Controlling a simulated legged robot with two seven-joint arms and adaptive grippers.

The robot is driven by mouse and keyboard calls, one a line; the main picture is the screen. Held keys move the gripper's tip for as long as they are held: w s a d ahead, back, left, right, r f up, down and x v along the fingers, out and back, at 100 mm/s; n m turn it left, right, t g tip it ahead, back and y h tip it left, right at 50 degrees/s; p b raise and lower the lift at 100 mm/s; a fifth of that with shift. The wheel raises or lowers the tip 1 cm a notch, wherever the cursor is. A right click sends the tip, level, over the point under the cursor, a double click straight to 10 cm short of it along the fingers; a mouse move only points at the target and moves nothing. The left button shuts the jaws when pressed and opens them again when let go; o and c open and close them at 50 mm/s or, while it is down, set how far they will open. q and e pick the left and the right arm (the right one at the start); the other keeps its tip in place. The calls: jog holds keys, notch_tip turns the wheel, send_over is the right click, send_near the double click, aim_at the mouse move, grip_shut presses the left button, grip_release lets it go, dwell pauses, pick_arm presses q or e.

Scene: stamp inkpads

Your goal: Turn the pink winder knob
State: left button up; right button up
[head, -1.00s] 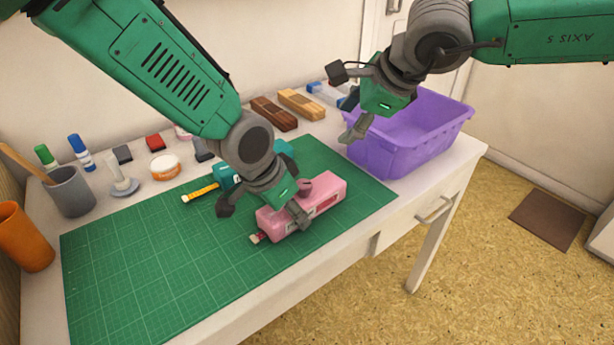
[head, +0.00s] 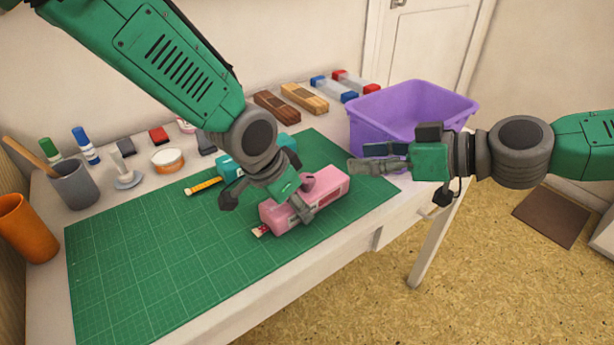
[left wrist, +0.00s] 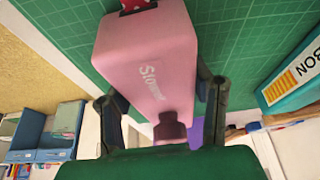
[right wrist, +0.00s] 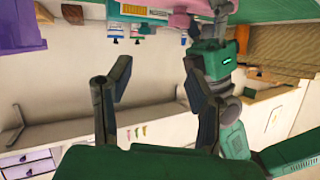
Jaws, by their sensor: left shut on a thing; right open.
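The pink winder body (head: 325,190) lies on the green mat, with a red-and-white end at its front left. Its darker pink knob (head: 308,180) sticks up from the top; the left wrist view shows the knob (left wrist: 170,128) near the palm, between the fingers. My left gripper (head: 268,204) is shut around the body, one finger on each side, as the left wrist view (left wrist: 160,95) shows. My right gripper (head: 364,158) is open and empty, level, right of the pink body and in front of the purple bin. Part of the pink body (right wrist: 195,6) shows atop the right wrist view.
The purple bin (head: 450,108) stands at the table's right end. A teal tape device (head: 230,168) lies behind the pink one. Cups, markers, stamps and blocks line the back and left. The mat's (head: 150,260) left and front are clear.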

aim_at(311, 178)
jog(key=a+f+n, duration=0.1)
jog(key=a+f, duration=0.1)
jog(key=a, duration=0.1)
jog(key=w+a+f+n, duration=0.1)
jog(key=a+f, duration=0.1)
jog(key=a, duration=0.1)
jog(key=w+a+f, duration=0.1)
jog(key=a+f, duration=0.1)
jog(key=a, duration=0.2)
jog(key=shift+f+n+g, duration=0.1)
jog(key=shift+n+g, duration=0.3)
jog(key=shift+d, duration=0.1)
grip_shut()
